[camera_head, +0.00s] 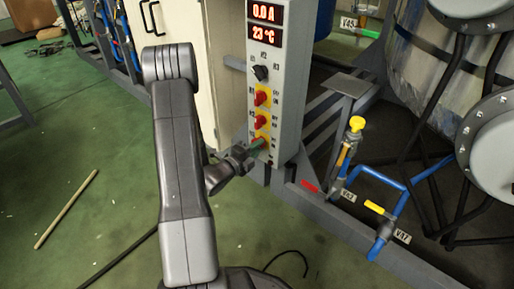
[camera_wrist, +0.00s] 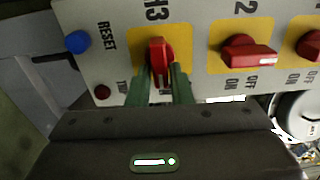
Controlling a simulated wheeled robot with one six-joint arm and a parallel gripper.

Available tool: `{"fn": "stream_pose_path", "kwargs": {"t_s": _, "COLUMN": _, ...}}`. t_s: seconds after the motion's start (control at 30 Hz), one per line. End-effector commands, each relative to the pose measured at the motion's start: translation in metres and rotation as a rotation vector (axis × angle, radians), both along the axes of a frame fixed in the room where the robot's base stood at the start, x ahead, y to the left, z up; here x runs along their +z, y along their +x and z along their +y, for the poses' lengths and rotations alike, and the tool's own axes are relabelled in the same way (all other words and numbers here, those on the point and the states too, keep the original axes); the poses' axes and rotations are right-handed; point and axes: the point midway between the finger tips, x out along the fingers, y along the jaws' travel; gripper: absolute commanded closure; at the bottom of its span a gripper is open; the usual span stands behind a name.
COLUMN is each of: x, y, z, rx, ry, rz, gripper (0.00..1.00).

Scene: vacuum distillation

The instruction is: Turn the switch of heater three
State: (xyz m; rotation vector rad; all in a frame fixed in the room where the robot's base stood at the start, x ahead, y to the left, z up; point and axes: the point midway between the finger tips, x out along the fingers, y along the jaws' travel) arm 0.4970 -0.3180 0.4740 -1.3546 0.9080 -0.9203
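The red H3 switch (camera_wrist: 160,52), on its yellow plate, shows in the wrist view. Its handle runs up and down the picture, while the neighbouring H2 switch (camera_wrist: 248,55) has its handle sideways. My gripper (camera_wrist: 163,75) has its two green fingers on either side of the H3 handle, close against it with no clear gap. In the head view my gripper (camera_head: 255,146) is at the lowest yellow plate of the grey control panel (camera_head: 288,90) and hides most of that switch. The ON/OFF lettering beside H3 is covered by the fingers.
The red displays (camera_head: 264,24) read 0.0 A and 23 °C. Blue pipes with yellow-handled valves (camera_head: 375,207) stand at right. A stick (camera_head: 66,210) lies on the open green floor.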

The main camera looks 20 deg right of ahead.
Motion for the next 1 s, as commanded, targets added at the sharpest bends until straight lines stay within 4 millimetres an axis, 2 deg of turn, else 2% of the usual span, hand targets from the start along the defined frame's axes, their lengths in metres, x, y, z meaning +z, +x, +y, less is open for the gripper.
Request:
{"fn": "stream_pose_path", "kwargs": {"t_s": 0.03, "x": 0.000, "y": 0.000, "z": 0.000, "rx": 0.000, "ry": 0.000, "rz": 0.001, "gripper": 0.71}}
{"fn": "stream_pose_path", "kwargs": {"t_s": 0.07, "x": 0.000, "y": 0.000, "z": 0.000, "rx": 0.000, "ry": 0.000, "rz": 0.001, "gripper": 0.65}}
{"fn": "stream_pose_path", "kwargs": {"t_s": 0.33, "x": 0.000, "y": 0.000, "z": 0.000, "rx": 0.001, "ry": -0.001, "rz": 0.001, "gripper": 0.65}}
{"fn": "stream_pose_path", "kwargs": {"t_s": 0.47, "x": 0.001, "y": -0.002, "z": 0.007, "rx": 0.003, "ry": -0.001, "rz": 0.002, "gripper": 0.65}}
{"fn": "stream_pose_path", "kwargs": {"t_s": 0.57, "x": 0.002, "y": -0.007, "z": 0.021, "rx": 0.004, "ry": 0.000, "rz": 0.003, "gripper": 0.65}}
{"fn": "stream_pose_path", "kwargs": {"t_s": 1.0, "x": 0.001, "y": -0.041, "z": 0.103, "rx": 0.005, "ry": -0.001, "rz": 0.004, "gripper": 0.65}}
